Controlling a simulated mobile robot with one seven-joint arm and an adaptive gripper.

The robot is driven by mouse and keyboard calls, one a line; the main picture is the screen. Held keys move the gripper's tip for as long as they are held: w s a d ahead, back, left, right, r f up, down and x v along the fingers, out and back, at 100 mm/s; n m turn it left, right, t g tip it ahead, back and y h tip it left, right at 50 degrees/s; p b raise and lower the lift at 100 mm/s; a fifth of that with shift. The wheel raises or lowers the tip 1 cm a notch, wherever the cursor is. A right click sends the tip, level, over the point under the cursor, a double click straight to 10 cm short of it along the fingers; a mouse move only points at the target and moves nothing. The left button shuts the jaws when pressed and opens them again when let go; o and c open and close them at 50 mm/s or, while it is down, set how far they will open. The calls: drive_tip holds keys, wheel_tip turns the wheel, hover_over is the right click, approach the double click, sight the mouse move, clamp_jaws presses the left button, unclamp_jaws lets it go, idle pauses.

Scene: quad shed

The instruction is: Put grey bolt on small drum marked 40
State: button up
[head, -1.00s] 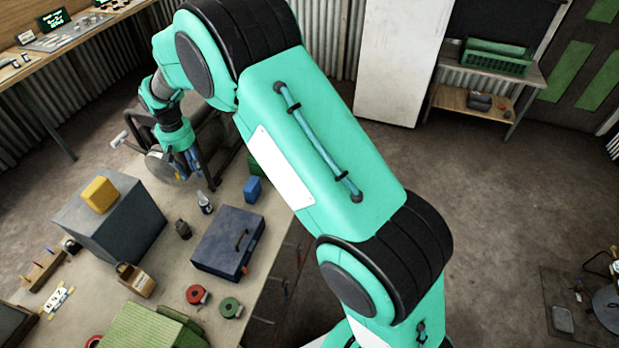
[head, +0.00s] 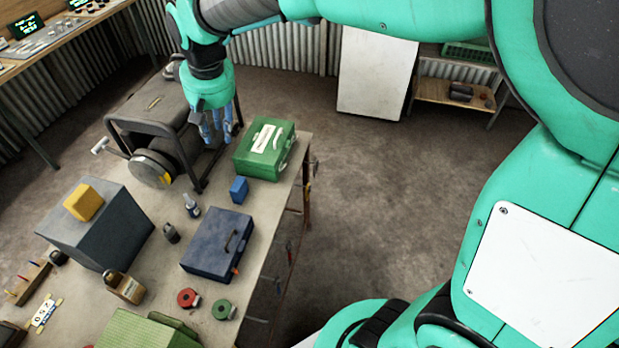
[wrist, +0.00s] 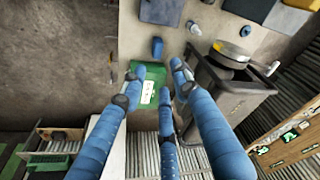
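My gripper (head: 218,128) hangs above the far end of the workbench, between the generator and the green case. In the wrist view my gripper (wrist: 156,92) has its blue fingers spread apart, with nothing visible between them. No small drum marked 40 can be made out either. A round dark wheel-like part (head: 153,168) with a yellow mark sits at the generator's front; no number is readable on it.
The workbench holds a green case (head: 265,150), blue box (head: 238,189), dark blue case (head: 216,246), small bottle (head: 191,206), dark grey canister (head: 171,233), grey block (head: 97,232) with a yellow block (head: 84,202), and generator (head: 157,108). Open floor lies right of the bench.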

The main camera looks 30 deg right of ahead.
drive_tip(key=s+d+r+t, duration=0.1)
drive_tip(key=s+d, duration=0.2)
drive_tip(key=s, duration=0.6)
drive_tip(key=s+d+r+m+t, duration=0.1)
drive_tip(key=s+d, duration=0.2)
drive_tip(key=s, duration=0.6)
drive_tip(key=s+d+r, duration=0.1)
drive_tip(key=s+d, duration=0.2)
drive_tip(key=s, duration=0.6)
drive_tip(key=shift+d+r+m+t, duration=0.25)
drive_tip(key=shift+r+m+t, duration=0.05)
drive_tip(key=shift+m+t, duration=0.1)
drive_tip(key=shift+f, duration=0.1)
drive_tip(key=shift+f+b, duration=1.5)
drive_tip(key=shift+b, duration=0.1)
